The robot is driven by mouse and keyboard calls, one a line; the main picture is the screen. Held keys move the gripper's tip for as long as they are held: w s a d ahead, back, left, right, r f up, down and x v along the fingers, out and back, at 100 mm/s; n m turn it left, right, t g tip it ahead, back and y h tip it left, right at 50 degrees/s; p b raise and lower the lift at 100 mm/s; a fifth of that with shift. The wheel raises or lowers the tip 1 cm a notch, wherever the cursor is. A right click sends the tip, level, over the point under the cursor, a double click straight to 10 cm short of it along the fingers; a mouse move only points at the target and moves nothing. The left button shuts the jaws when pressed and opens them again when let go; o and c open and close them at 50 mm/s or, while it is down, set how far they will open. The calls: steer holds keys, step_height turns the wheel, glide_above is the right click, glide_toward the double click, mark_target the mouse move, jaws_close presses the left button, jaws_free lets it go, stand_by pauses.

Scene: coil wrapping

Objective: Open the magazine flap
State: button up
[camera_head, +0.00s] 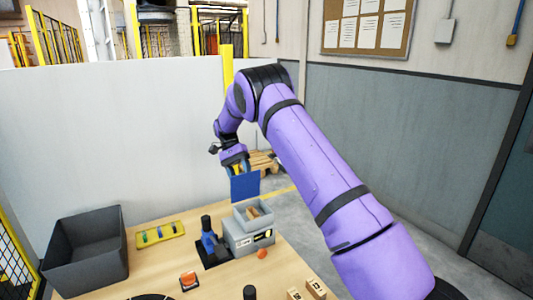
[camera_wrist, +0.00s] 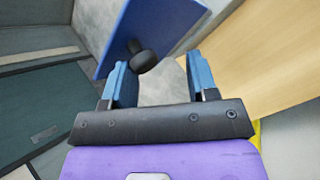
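The magazine flap (camera_head: 245,186) is a blue panel standing upright above the grey magazine box (camera_head: 236,232), whose top is open. A tan piece (camera_head: 254,213) shows inside the box. In the wrist view the flap (camera_wrist: 155,22) fills the upper middle, with a black round knob (camera_wrist: 146,60) on its face. My gripper (camera_head: 238,168) is at the flap's upper edge in the head view. In the wrist view my gripper (camera_wrist: 158,66) is open, its blue fingers wide apart. The knob lies near the left fingertip; I cannot tell whether they touch.
A blue-and-black device (camera_head: 210,243) stands left of the box. A dark grey bin (camera_head: 86,252) and a yellow tray (camera_head: 160,234) are farther left. An orange round thing (camera_head: 262,253) lies in front. A white partition (camera_head: 110,140) stands behind the table.

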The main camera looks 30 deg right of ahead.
mark_target(247, 178)
steer(key=shift+t, duration=0.5)
steer(key=s, duration=0.6)
steer(key=shift+r, duration=0.35)
steer(key=s, duration=0.1)
steer(key=s+f+t, duration=0.1)
steer(key=s, duration=0.1)
steer(key=shift+s+f, duration=0.25)
steer(key=shift+f, duration=0.05)
steer(key=s+f+t, duration=0.1)
steer(key=s+t, duration=0.1)
steer(key=t, duration=0.1)
steer(key=shift+f+t, duration=0.3)
steer(key=shift+f, duration=0.05)
steer(key=shift+s+f+t, duration=0.3)
steer(key=shift+f+t, duration=0.25)
steer(key=shift+t, duration=0.2)
steer(key=shift+s+f+t, duration=0.3)
steer(key=shift+f+t, duration=0.25)
steer(key=shift+t, duration=0.2)
step_height(247, 178, up, 12)
steer(key=f, duration=0.1)
steer(key=s+a+r+n+t, duration=0.1)
steer(key=s+r+n, duration=0.2)
steer(key=s+r, duration=0.6)
steer(key=shift+s+a+r+t, duration=0.25)
steer(key=shift+s+r+t, duration=0.15)
steer(key=shift+r, duration=0.5)
